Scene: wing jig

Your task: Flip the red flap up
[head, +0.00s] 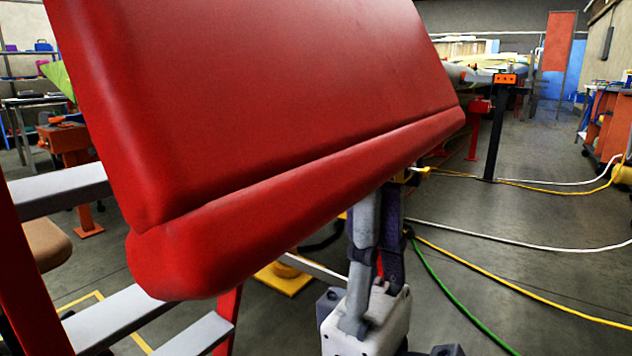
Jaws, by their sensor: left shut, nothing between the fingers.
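The red flap (290,213) is the long rounded strip along the lower edge of the big red wing panel (270,90). A dark seam runs between them, from the lower left up to the right. The flap slants along the panel's bottom edge, with its near end at the lower left. My left gripper (377,212) comes up from below, under the right half of the flap. It is shut and empty, and its tips are at or behind the flap's lower edge. I cannot tell whether they touch it. My right gripper is not in view.
Grey steps with red posts (113,317) stand at the lower left. A yellow block (284,279) is on the floor below the flap. White, yellow and green cables (455,287) cross the floor at the right. An orange cabinet (608,122) stands at the far right.

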